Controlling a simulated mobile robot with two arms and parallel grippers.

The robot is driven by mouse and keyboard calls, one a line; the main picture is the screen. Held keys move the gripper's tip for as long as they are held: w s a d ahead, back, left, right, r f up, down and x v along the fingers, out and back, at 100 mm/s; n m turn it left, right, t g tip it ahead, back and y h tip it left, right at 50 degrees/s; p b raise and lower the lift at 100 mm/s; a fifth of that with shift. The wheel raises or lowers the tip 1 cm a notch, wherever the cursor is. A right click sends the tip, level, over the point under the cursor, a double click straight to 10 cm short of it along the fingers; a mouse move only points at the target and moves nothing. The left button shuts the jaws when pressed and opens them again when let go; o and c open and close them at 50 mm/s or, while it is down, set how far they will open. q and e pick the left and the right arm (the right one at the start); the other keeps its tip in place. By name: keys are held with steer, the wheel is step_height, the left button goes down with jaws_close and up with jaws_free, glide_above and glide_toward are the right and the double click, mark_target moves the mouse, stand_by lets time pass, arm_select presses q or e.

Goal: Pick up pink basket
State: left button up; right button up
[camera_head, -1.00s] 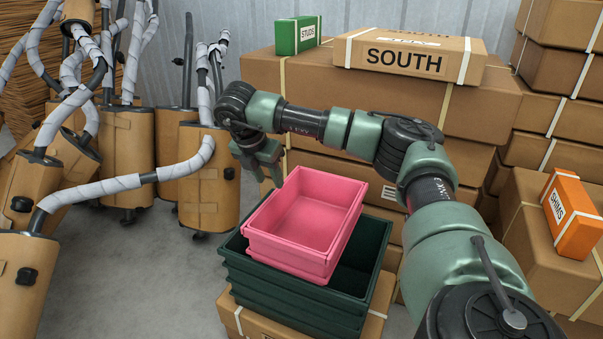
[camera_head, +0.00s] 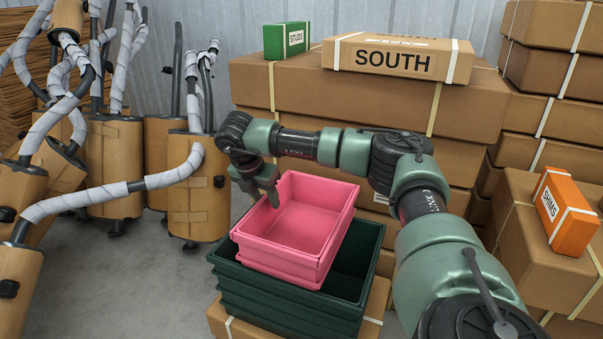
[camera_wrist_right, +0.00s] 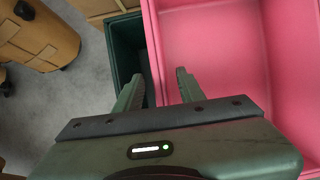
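The pink basket (camera_head: 280,262) is an open rectangular tub, resting tilted on top of a dark green bin (camera_head: 285,312). My right gripper (camera_head: 263,200) is at the basket's left side wall, with its fingers pointing down. In the right wrist view, the two fingers (camera_wrist_right: 158,90) are apart. One finger appears over the inside of the pink basket (camera_wrist_right: 155,50), the other over the green bin (camera_wrist_right: 123,60), with the basket's wall between them. I cannot tell whether either finger touches the wall. My left gripper is not in view.
The green bin stands on a cardboard box (camera_head: 218,318). Wrapped mufflers with bent pipes (camera_head: 197,190) stand close on the left. Large strapped boxes (camera_head: 360,95) rise behind, with a SOUTH box (camera_head: 397,58) and a green STUDS box (camera_head: 287,40) on top. An orange SHIMS box (camera_head: 566,212) sits right.

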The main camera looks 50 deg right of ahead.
jaws_close()
stand_by(1.4)
